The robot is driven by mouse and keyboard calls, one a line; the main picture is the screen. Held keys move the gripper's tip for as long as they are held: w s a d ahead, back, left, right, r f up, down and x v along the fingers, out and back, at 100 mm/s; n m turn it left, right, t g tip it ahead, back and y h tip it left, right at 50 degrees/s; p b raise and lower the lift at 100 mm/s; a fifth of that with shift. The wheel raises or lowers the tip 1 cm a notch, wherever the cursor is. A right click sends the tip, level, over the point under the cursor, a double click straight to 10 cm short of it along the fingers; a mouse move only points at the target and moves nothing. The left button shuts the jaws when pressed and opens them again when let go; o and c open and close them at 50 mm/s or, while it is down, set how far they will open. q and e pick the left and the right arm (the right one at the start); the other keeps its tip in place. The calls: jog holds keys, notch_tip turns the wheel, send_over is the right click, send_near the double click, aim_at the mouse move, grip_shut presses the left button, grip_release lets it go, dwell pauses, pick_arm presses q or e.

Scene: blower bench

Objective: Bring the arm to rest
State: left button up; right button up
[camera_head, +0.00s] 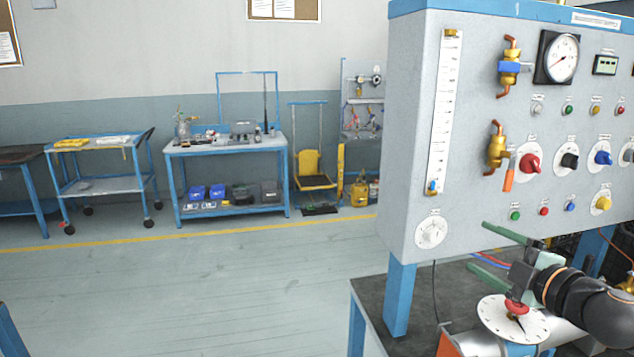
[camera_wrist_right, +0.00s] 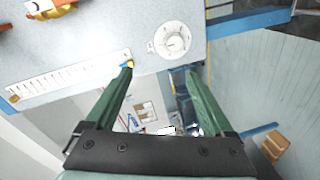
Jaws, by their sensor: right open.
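My right gripper (camera_head: 478,245) has two green fingers spread apart with nothing between them. It is in front of the lower edge of the grey control panel (camera_head: 412,160), above a white round dial (camera_head: 497,325) with a red handle (camera_head: 517,308). My black and grey right arm comes in from the lower right. In the right wrist view the open fingers (camera_wrist_right: 158,70) point toward the panel's edge, near its white knob (camera_wrist_right: 172,40) and scale strip (camera_wrist_right: 65,80). My left gripper is not in view.
The panel carries several valves, knobs and a gauge (camera_head: 557,58). A dark bench top (camera_head: 385,300) on blue legs lies below it. Blue carts (camera_head: 100,188) and a worktable (camera_head: 228,145) stand by the far wall. The floor (camera_head: 190,285) at left is clear.

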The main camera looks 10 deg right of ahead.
jog(key=s+a+f+m+g+h, duration=0.15)
jog(key=s+a+f+m, duration=0.3)
jog(key=f, duration=0.65)
jog(key=s+a+f+m+g+h, duration=0.1)
jog(key=s+a+f+m+g, duration=0.25)
jog(key=a+f, duration=0.45)
jog(key=s+a+f+m+g, duration=0.2)
jog(key=s+f+m+g, duration=0.15)
jog(key=s+f, duration=0.55)
jog(key=s+a+f+m+g, duration=0.2)
jog(key=s+f+m+g, duration=0.15)
jog(key=s, duration=0.85)
jog(key=w+a+f+t+y+b, duration=0.1)
jog(key=w+a+f+t, duration=0.1)
jog(key=f, duration=0.5)
jog(key=w+a+f+n+t+y+b, duration=0.1)
jog(key=w+a+f+t, duration=0.1)
jog(key=f, duration=0.5)
jog(key=shift+f+t+y+b, duration=0.35)
jog(key=shift+t+b, duration=0.05)
jog(key=shift+t, duration=0.1)
jog(key=shift+w, duration=0.1)
